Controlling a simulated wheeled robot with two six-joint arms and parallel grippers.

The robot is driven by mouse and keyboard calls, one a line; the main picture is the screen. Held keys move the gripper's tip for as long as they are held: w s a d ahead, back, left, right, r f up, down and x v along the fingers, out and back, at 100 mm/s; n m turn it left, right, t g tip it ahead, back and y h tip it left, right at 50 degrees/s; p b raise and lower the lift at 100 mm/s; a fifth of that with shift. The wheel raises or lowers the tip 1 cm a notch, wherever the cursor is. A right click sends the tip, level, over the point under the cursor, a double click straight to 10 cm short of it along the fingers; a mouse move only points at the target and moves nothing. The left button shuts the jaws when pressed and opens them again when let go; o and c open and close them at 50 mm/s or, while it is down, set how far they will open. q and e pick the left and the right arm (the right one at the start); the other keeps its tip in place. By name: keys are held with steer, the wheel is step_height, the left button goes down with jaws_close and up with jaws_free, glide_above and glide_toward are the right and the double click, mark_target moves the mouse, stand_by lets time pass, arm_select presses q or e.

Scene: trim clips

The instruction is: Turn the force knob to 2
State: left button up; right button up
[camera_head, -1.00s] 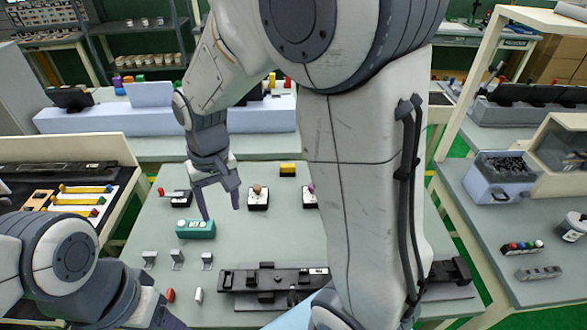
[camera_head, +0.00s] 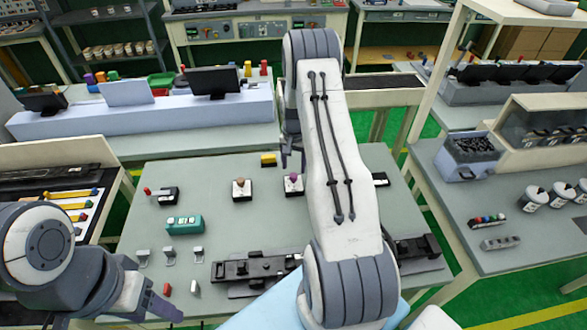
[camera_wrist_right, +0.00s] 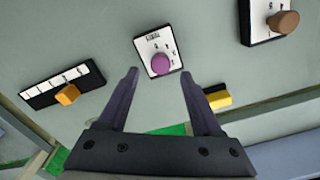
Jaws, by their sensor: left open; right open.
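A purple round knob (camera_wrist_right: 160,64) sits on a white-faced dial plate (camera_wrist_right: 145,44) with small printed marks. The lettering is too small to read surely, and I cannot tell where the knob points. In the head view this purple knob (camera_head: 293,178) is just left of my right arm. My right gripper (camera_wrist_right: 159,73) is open and empty, its fingertips either side of the knob in the wrist view, apparently apart from it. In the head view this gripper (camera_head: 291,158) is partly hidden by its arm. A brown knob (camera_head: 238,183) stands to the left. My left gripper (camera_head: 160,305) is open, low at left.
An orange slider (camera_wrist_right: 68,94) sits on a marked plate. A yellow block (camera_head: 268,159) lies behind the knobs. Bare table surrounds the dial plates.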

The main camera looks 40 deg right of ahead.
mark_target(294, 175)
steer(key=shift+f+p, duration=0.5)
steer(key=shift+f, duration=1.4)
jaws_close()
